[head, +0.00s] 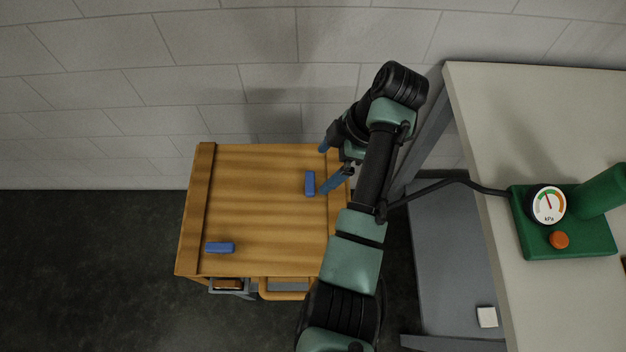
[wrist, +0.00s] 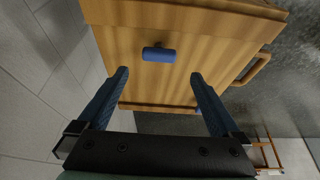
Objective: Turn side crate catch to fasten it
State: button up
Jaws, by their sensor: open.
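The wooden crate (head: 260,210) stands on the floor by the wall, with its lid flat. One blue catch (head: 310,183) lies near the lid's right side, its long side running up and down the picture. A second blue catch (head: 220,248) lies near the front left corner, turned sideways. My gripper (head: 324,170) is open over the crate's right side, its fingers pointing toward the nearer catch. In the wrist view, my gripper (wrist: 160,75) has that catch (wrist: 158,54) just beyond and centred between the fingertips, with nothing held. The arm hides part of the crate's right edge.
A pale table (head: 480,130) stands at the right, carrying a green device (head: 565,245) with a gauge. The wall is close behind; the floor at left is clear.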

aim_at(310, 182)
jog(key=x, duration=0.7)
jog(key=shift+f+p, duration=0.15)
jog(key=shift+p, duration=0.15)
jog(key=c, duration=1.3)
